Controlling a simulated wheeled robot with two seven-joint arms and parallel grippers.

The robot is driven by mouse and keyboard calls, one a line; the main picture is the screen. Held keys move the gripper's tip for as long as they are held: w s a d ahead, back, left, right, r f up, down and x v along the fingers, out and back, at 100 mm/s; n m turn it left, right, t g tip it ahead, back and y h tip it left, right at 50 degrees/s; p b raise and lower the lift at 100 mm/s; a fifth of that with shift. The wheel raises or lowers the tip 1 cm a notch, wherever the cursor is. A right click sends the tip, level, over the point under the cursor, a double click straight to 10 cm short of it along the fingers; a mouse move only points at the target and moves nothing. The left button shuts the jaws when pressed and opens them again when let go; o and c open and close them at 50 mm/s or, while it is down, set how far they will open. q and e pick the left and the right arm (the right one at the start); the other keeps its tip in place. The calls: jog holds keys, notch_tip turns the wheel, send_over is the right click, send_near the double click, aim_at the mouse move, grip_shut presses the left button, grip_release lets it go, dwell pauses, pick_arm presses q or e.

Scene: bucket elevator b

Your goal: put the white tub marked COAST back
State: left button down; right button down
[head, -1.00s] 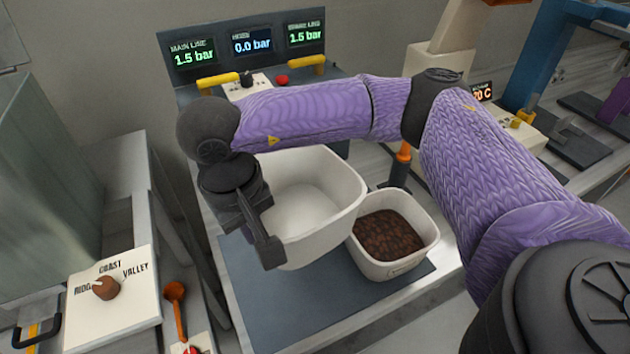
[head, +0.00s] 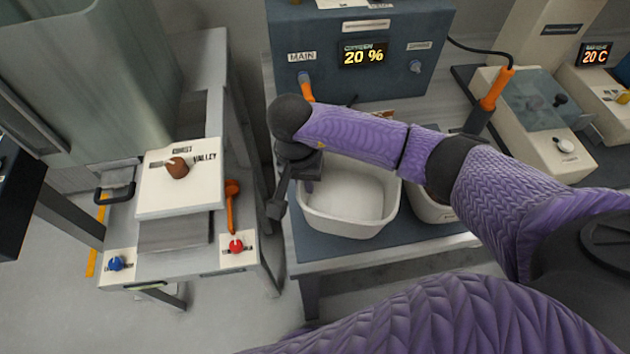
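A white open tub (head: 352,208) stands on the blue-grey mat (head: 402,240). It looks empty, and no COAST mark shows on it. My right gripper (head: 290,202) is at the tub's left wall, pointing down. One dark finger is outside the wall with a gap to it; the other is mostly hidden, perhaps just inside the rim. The gripper looks open. A second white tub (head: 430,208) stands close on the right, mostly hidden behind my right arm. My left gripper is out of view.
A blue box (head: 430,75) reading 20 % stands behind the tubs. At left, a metal stand carries a white selector panel (head: 150,200) with a brown knob, marked COAST and VALLEY, and an orange lever (head: 231,205). A narrow floor gap separates stand and bench.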

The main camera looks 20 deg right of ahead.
aim_at(306, 195)
notch_tip(306, 195, down, 4)
jog(key=shift+r+b, duration=0.1)
jog(key=shift+b, duration=0.3)
jog(key=shift+r, duration=0.1)
jog(key=shift+f, duration=0.2)
jog(key=c, duration=0.8)
grip_release()
jog(key=shift+r, duration=0.25)
jog(key=r, duration=0.4)
jog(key=r+p, duration=0.1)
jog(key=r, duration=0.3)
jog(key=a+r+p, duration=0.1)
jog(key=r, duration=0.3)
jog(key=shift+w, duration=0.25)
